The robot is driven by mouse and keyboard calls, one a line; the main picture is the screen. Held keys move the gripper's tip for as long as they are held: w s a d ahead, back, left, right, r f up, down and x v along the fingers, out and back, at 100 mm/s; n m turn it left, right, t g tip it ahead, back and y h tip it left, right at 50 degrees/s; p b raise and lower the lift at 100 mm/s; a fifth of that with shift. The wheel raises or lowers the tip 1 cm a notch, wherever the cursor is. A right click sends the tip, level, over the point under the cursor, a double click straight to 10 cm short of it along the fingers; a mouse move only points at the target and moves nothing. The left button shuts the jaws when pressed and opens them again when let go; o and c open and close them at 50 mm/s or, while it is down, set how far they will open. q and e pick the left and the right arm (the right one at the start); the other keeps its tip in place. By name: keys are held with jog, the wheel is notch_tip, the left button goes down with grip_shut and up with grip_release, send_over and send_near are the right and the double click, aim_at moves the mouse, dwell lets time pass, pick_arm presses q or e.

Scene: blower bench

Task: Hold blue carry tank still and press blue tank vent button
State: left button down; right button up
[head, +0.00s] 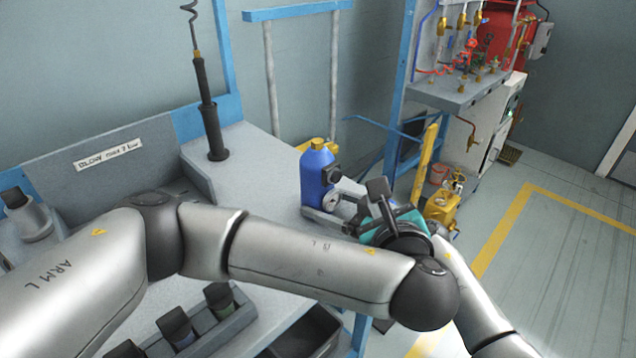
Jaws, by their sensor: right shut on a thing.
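The blue carry tank (317,180) stands upright near the right end of the grey bench, with a yellow cap (319,145) on top. A dark fitting and a small round grey part show on its right side. My right gripper (335,195) reaches it from the right and is shut at the tank's right side; the exact contact is partly hidden. I cannot make out the vent button.
A black post (209,110) with a coiled wire stands at the bench's back. A holder (205,325) with dark pieces is at the front. A yellow fitting (443,208) and a pipework shelf (465,95) are to the right. Bare bench (262,190) lies left of the tank.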

jog(key=shift+f, duration=0.1)
jog(key=o, duration=0.8)
jog(key=shift+c, duration=0.2)
